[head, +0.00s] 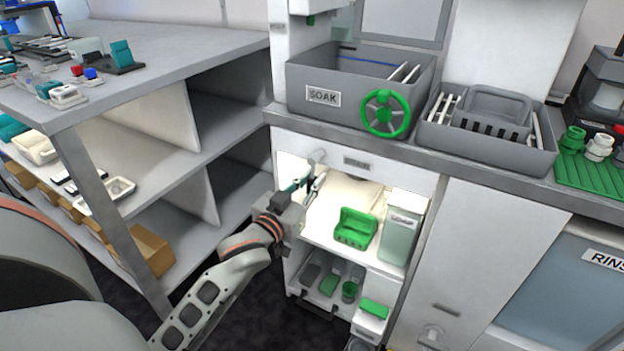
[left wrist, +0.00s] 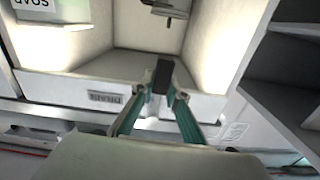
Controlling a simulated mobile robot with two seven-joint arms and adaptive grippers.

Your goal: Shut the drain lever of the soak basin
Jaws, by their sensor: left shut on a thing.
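The grey soak basin (head: 310,112), labelled SOAK, sits on the counter with a green handwheel on its front. Below it is an open cabinet bay with a drain label (head: 357,162) on its top rail; the label also shows upside down in the left wrist view (left wrist: 104,98). My left gripper (head: 314,181) is at the upper left of this bay. In the left wrist view its teal fingers (left wrist: 160,97) are shut on the dark grip of the drain lever (left wrist: 163,74). The fingers and arm partly hide the lever in the head view. My right gripper is out of view.
Inside the bay stand a green caddy (head: 355,228) and a grey-green bin (head: 399,240). A pull-out rack (head: 325,303) is below. A shelving unit (head: 160,75) flanks the bay on the left. A grey rack tray (head: 485,150) stands right of the basin.

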